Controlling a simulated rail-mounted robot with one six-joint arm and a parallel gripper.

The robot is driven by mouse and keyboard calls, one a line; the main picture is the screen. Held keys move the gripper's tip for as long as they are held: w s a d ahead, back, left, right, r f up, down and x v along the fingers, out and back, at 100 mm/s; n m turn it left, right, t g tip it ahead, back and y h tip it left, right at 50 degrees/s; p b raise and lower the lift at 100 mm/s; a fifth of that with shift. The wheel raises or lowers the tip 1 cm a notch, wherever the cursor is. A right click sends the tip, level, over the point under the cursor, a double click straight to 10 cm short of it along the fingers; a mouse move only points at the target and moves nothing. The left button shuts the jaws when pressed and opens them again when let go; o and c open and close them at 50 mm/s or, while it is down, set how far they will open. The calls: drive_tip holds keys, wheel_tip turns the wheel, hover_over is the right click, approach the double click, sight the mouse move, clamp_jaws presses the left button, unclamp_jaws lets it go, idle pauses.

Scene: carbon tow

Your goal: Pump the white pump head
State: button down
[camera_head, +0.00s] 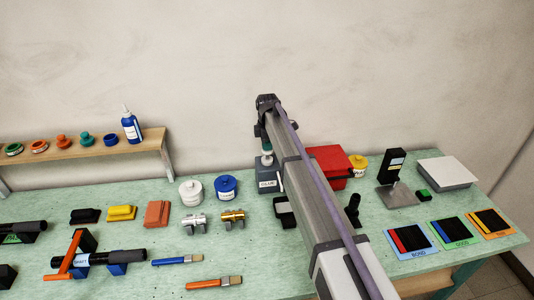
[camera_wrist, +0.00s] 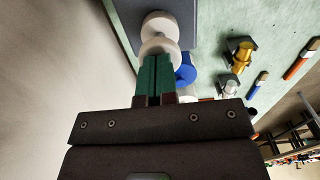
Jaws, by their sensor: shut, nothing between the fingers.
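The white pump head (camera_wrist: 160,46) shows in the wrist view as a round disc right at my fingertips, with another white round part (camera_wrist: 157,22) beyond it. In the head view the pump head (camera_head: 267,160) is a small white patch above the dark grey box marked GLUE (camera_head: 267,186). My gripper (camera_head: 266,148) points down over it, and its green fingers are together with nothing between them. In the wrist view my gripper (camera_wrist: 156,57) overlaps the disc's near edge. I cannot tell whether they touch.
A blue-lidded tub (camera_head: 226,187) and a white tub (camera_head: 190,191) stand left of the glue box. A red box (camera_head: 330,160) is right of it, partly behind my arm. A black stand (camera_head: 396,180) and coloured mats (camera_head: 411,242) lie farther right. The shelf (camera_head: 90,150) is at the left.

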drive_tip(key=shift+f+b, duration=0.4)
drive_tip(key=shift+f, duration=0.2)
wheel_tip(320, 180, up, 3)
drive_tip(key=p, duration=0.3)
drive_tip(key=shift+r, duration=0.15)
drive_tip(key=shift+m, duration=0.6)
drive_tip(key=s+d+f+m+b, duration=0.1)
drive_tip(key=s+d+m, duration=0.5)
drive_tip(key=s, duration=0.7)
drive_tip(key=s+d+f+m+b, duration=0.1)
drive_tip(key=s+d+f+m, duration=0.1)
drive_tip(key=s+d+m, duration=0.5)
drive_tip(key=s+d+f+m+b, duration=0.1)
drive_tip(key=s+d+m+b, duration=0.1)
drive_tip(key=s+d+m, duration=0.4)
drive_tip(key=s+d, duration=0.5)
drive_tip(key=s, duration=0.8)
drive_tip(key=shift+d+f+m, duration=0.2)
drive_tip(key=shift+m, duration=0.1)
